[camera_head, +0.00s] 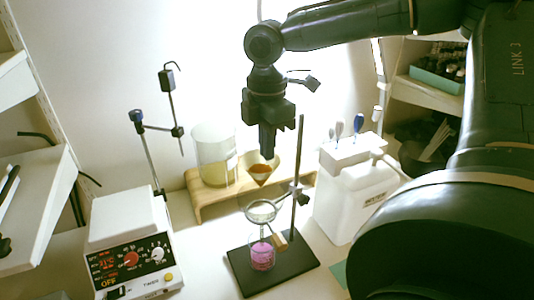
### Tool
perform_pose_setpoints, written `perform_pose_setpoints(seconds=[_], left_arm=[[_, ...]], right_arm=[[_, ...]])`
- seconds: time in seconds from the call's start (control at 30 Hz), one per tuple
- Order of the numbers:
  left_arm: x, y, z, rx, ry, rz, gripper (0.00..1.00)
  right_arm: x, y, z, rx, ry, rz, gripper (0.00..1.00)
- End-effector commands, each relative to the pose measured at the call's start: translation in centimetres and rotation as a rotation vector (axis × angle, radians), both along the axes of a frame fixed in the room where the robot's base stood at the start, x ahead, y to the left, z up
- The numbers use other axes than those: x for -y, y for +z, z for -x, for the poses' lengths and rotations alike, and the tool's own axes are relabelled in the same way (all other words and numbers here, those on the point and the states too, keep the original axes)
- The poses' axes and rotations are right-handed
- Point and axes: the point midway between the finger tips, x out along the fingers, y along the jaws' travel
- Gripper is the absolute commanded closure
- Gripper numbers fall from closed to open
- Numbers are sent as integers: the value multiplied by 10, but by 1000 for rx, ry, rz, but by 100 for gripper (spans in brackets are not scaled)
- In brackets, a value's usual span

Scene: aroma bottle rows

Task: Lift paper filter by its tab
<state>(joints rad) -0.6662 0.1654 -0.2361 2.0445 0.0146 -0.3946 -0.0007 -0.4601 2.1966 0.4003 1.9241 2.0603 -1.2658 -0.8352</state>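The paper filter (260,182) is a pale cone with orange-brown contents. It hangs point down in the air, just above the ring and funnel (262,212) of the stand. My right gripper (268,153) points down from above, its narrow fingers together at the filter's upper edge. It appears shut on the filter's tab, which the fingers hide. A small beaker with pink liquid (262,256) stands on the black stand base (297,262), below the funnel. My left gripper is not in view.
A hotplate with dials (130,255) stands at the left, with a clamp rod behind it. A wooden riser (207,204) bears a large beaker (214,150). My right arm fills the right side.

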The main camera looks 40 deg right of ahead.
Motion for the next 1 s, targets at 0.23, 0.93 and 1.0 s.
perform_pose_setpoints(seconds=[0.23,0.93,1.0], left_arm=[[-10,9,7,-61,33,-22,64],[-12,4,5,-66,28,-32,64],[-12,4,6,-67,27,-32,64]], right_arm=[[0,32,0,-1,1,0,100],[0,83,0,0,1,0,100],[0,83,0,0,1,0,100]])
